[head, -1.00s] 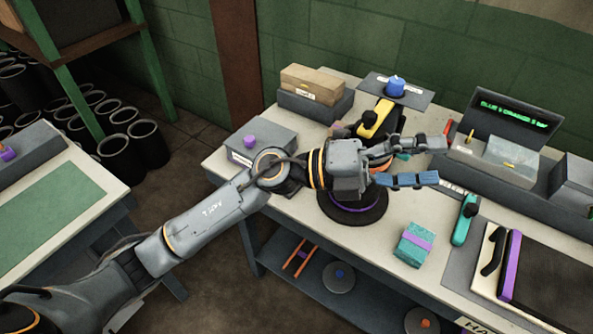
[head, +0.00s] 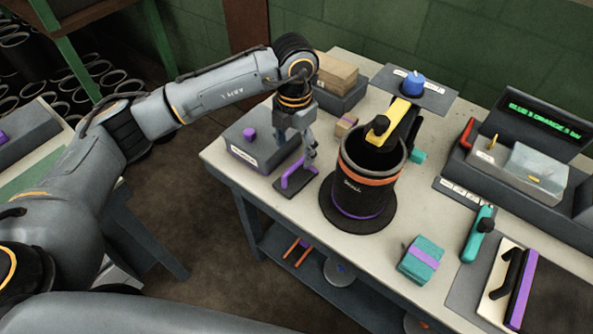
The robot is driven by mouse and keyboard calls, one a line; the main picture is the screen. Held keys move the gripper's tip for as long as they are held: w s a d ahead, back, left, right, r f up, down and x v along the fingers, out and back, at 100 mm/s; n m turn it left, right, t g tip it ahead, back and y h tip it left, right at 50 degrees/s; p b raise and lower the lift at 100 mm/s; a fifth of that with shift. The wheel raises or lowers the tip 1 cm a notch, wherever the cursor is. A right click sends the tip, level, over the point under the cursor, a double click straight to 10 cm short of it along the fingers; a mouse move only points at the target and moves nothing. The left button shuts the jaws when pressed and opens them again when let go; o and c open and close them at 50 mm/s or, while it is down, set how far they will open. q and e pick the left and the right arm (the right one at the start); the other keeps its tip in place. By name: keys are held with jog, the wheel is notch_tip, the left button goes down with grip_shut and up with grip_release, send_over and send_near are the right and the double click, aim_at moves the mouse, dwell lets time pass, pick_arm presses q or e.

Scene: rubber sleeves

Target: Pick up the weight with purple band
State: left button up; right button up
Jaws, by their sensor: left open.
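A small dark slab with a purple bar or band (head: 291,181) lies on the left part of the workbench. It is the likeliest match for the weight, but its shape is partly hidden. My left gripper (head: 308,158) points down just above and behind it, with its fingers open and nothing seen between them. I cannot tell if a finger touches the purple part. A teal block with a purple band (head: 419,261) lies near the front edge, well to the right of the gripper. My right gripper is not in view.
A tall black cylinder (head: 362,185) with orange and purple rings stands close right of the gripper. A grey box with a purple knob (head: 249,133) is to its left. Cardboard boxes (head: 341,72) are behind.

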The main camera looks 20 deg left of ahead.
aim_at(296, 164)
pick_arm(q)
notch_tip(296, 164, down, 4)
jog(key=shift+w+r, duration=0.1)
jog(key=shift+w+f+p, duration=0.1)
jog(key=shift+f+p, duration=0.2)
jog(key=f, duration=0.1)
jog(key=f+p, duration=0.1)
jog(key=f, duration=0.2)
jog(key=shift+s+d+p, duration=0.2)
jog(key=shift+s+p, duration=0.1)
jog(key=shift+p, duration=0.05)
jog(key=shift+w+f, duration=0.1)
jog(key=shift+f, duration=0.4)
jog(key=shift+c, duration=0.2)
jog(key=c, duration=0.7)
grip_shut()
jog(key=shift+r, duration=0.1)
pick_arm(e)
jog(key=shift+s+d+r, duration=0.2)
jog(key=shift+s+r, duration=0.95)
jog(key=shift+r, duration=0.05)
